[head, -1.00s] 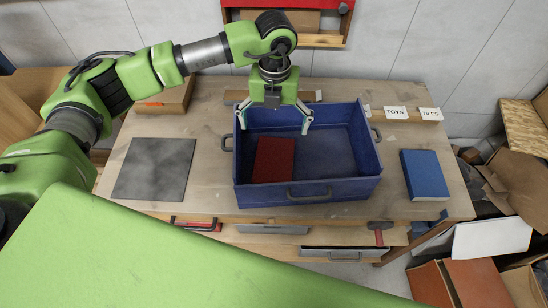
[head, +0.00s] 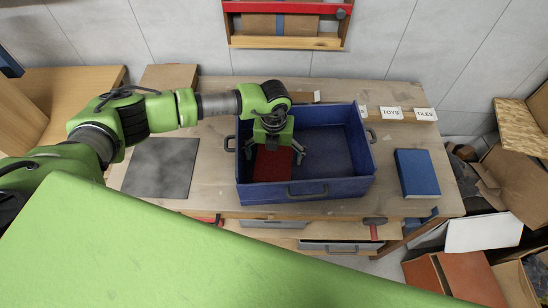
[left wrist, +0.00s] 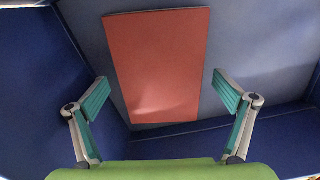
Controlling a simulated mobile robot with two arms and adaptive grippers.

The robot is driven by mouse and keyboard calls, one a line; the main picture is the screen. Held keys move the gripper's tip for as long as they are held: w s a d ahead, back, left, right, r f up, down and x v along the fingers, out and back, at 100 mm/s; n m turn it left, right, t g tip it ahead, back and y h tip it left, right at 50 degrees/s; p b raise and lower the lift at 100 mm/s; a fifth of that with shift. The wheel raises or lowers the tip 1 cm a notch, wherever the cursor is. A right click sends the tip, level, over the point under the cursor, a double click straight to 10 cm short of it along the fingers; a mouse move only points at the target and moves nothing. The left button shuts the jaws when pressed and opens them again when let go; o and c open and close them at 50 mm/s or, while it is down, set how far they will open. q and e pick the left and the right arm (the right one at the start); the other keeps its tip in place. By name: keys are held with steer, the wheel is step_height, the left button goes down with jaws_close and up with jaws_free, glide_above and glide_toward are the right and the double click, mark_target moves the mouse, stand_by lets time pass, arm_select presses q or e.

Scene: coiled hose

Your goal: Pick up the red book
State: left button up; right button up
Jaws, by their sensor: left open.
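The red book (head: 271,165) lies flat on the floor of the blue crate (head: 307,192), in its left part. In the left wrist view the book (left wrist: 157,60) shows as an orange-red slab ahead of the fingers. My left gripper (head: 274,155) points down into the crate above the book and hides part of it. In the left wrist view its two fingers (left wrist: 162,112) are spread wide apart, with nothing between their tips but the view of the book and crate floor. My right gripper is not in view.
The crate walls stand close around the gripper. A blue book (head: 417,173) lies on the workbench right of the crate, and a dark grey mat (head: 159,168) lies left of it. Labels stand at the back right. The right part of the crate is empty.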

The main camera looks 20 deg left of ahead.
arm_select(q)
steer(key=c, duration=1.4)
steer(key=shift+c, duration=0.2)
steer(key=shift+w+r, duration=0.15)
steer(key=shift+r, duration=0.15)
step_height(320, 180, up, 7)
steer(key=b, duration=0.2)
steer(key=shift+r+b, duration=0.2)
steer(key=shift+b, duration=0.2)
step_height(320, 180, up, 4)
step_height(320, 180, up, 4)
steer(key=p, duration=0.3)
glide_above(274, 158)
